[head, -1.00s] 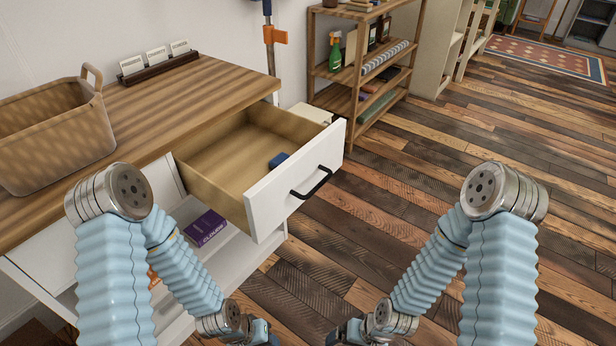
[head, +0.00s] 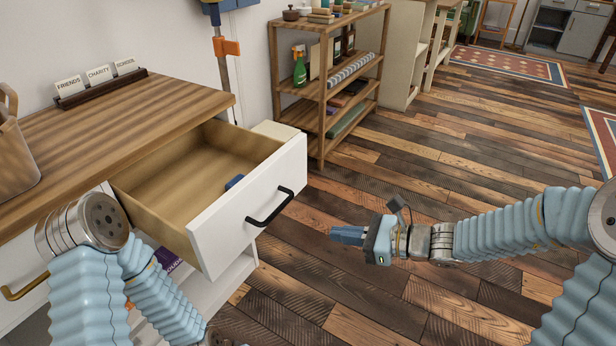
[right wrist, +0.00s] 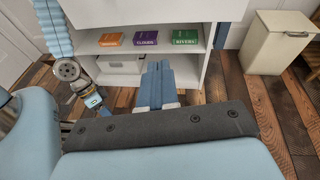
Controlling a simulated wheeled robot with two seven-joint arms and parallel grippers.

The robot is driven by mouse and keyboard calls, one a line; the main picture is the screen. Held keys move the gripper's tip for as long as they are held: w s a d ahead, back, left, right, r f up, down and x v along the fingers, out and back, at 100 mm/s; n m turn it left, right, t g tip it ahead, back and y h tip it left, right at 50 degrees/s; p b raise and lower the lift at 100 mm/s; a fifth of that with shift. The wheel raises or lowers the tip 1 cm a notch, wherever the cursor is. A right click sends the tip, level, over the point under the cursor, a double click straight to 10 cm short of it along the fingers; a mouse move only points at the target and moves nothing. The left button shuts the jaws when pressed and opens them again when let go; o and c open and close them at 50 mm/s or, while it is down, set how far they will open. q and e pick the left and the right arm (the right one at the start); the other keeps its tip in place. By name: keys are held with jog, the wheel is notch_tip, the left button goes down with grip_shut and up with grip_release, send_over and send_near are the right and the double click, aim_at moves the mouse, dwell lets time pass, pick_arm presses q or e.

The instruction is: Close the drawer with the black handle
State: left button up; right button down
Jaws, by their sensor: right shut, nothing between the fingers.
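The drawer (head: 245,212) with the black handle (head: 270,207) is pulled well out of the wooden-topped cabinet (head: 130,115) in the head view. A small blue object (head: 234,182) lies inside it. My right gripper (head: 338,234) is shut and empty, to the right of the drawer front and apart from the handle. Its closed fingers also show in the right wrist view (right wrist: 157,82), pointing toward the cabinet's lower shelf. My left gripper (right wrist: 97,103) shows small at the left of the right wrist view; its jaw state is unclear. It is cut off in the head view.
Another drawer with a brass handle (head: 25,285) is at the lower left. A basket (head: 14,150) and a card holder (head: 100,87) stand on the top. A wooden shelf unit (head: 325,95) stands behind the drawer. The floor to the right is clear.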

aim_at(288, 168)
jog(key=w+d+r+m+t+y, duration=0.1)
jog(key=w+d+r+m+t, duration=0.25)
jog(key=r, duration=0.45)
jog(key=shift+n, duration=0.45)
jog(key=x, duration=1.3)
jog(key=shift+w+a+r, duration=0.1)
jog(key=shift+a+r, duration=0.05)
jog(key=shift+a, duration=0.1)
jog(key=shift+w+a, duration=0.25)
jog(key=shift+a, duration=0.15)
pick_arm(q)
jog(key=shift+w+d, duration=0.35)
jog(key=shift+w, duration=0.05)
